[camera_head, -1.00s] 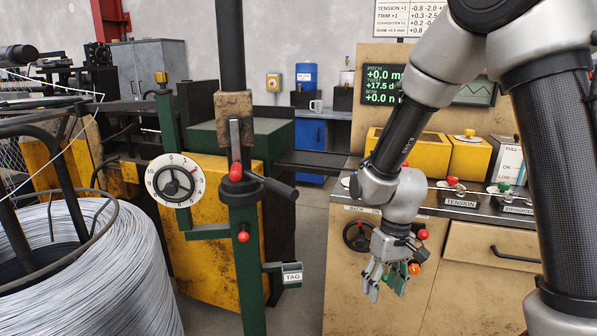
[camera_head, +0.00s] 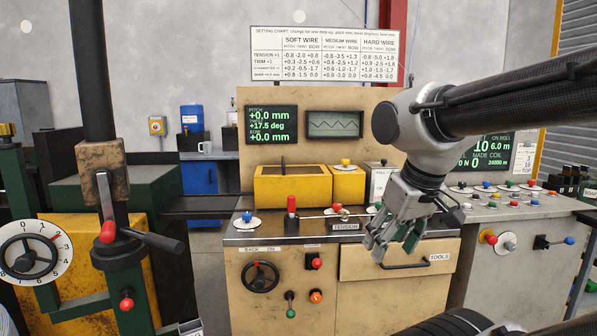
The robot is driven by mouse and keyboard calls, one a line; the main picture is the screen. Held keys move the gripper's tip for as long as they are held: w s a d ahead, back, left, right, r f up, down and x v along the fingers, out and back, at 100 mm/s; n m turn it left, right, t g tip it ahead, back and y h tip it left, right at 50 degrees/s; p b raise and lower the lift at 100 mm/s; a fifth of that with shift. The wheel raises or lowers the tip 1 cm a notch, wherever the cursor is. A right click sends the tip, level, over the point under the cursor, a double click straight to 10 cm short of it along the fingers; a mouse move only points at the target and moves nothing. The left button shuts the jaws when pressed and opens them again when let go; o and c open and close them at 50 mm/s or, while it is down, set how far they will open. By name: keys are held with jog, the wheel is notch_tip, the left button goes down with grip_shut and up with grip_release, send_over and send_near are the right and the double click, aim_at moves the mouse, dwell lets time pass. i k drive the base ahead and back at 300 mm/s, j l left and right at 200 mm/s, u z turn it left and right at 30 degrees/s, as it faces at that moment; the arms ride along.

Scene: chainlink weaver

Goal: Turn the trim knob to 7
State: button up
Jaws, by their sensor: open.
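My gripper (camera_head: 393,246) is open and empty in front of the bench's front edge, right of the TENSION label (camera_head: 345,226). No label reading TRIM is legible on any knob, so I cannot tell which one is the trim knob. A blue knob on a white dial (camera_head: 247,219) sits at the bench top's left end. A green knob (camera_head: 378,206) sits close behind my gripper, partly hidden. A large white numbered dial wheel (camera_head: 64,262) stands at the far left. The setting chart (camera_head: 325,54) has a TRIM +1 row.
A green readout (camera_head: 271,125) shows pitch +0.0 mm, +17.5 deg and bow +0.0. A red-handled lever (camera_head: 291,204) stands upright on the bench. A black handwheel (camera_head: 260,277) and drawer (camera_head: 375,273) are on the front. Several small knobs (camera_head: 503,200) sit on the right panel.

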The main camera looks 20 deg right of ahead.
aim_at(246, 216)
jog(key=z, duration=1.7)
jog(key=u, duration=1.7)
jog(key=i, duration=1)
